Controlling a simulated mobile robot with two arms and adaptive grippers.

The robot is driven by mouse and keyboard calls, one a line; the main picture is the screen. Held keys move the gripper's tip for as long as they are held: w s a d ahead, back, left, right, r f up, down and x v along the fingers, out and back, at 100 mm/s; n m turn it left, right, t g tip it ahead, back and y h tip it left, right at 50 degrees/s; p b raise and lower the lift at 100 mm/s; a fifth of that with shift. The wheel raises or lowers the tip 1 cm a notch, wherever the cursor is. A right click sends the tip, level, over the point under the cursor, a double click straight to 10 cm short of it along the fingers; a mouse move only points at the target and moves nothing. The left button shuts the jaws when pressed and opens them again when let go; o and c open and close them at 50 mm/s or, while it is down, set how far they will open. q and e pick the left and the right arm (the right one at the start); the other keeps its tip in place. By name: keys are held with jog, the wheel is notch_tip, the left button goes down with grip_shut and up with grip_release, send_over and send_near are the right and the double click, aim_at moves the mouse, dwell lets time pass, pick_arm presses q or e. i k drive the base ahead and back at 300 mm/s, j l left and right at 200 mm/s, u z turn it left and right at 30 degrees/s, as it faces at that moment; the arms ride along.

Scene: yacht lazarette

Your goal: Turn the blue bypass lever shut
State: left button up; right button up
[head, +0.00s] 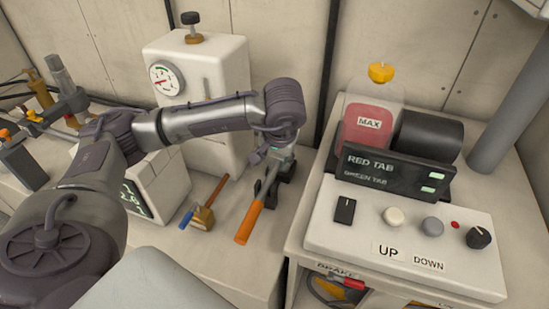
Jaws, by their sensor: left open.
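A small brass valve body (204,217) sits low on the bench in front of the white cabinet. A short blue lever tip (187,219) sticks out from its left side, and a brown rod (217,190) rises to its upper right. How far the lever is turned is hard to tell. My left gripper (268,190) is to the right of the valve, apart from the blue lever. It points down and is open, beside a grey lever with an orange grip (249,222); whether it touches that lever is unclear. My right gripper is not in view.
A white cabinet with a gauge (165,79) stands behind the valve. On the right is a panel (350,242) with knobs, UP and DOWN labels, a dark display (396,171) and a red-filled reservoir (368,128). Brass fittings (42,92) stand at far left.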

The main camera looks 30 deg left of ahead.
aim_at(197, 207)
jog(key=k+l, duration=0.2)
jog(key=k, duration=0.3)
jog(key=k+l, duration=0.15)
jog(key=k, duration=0.3)
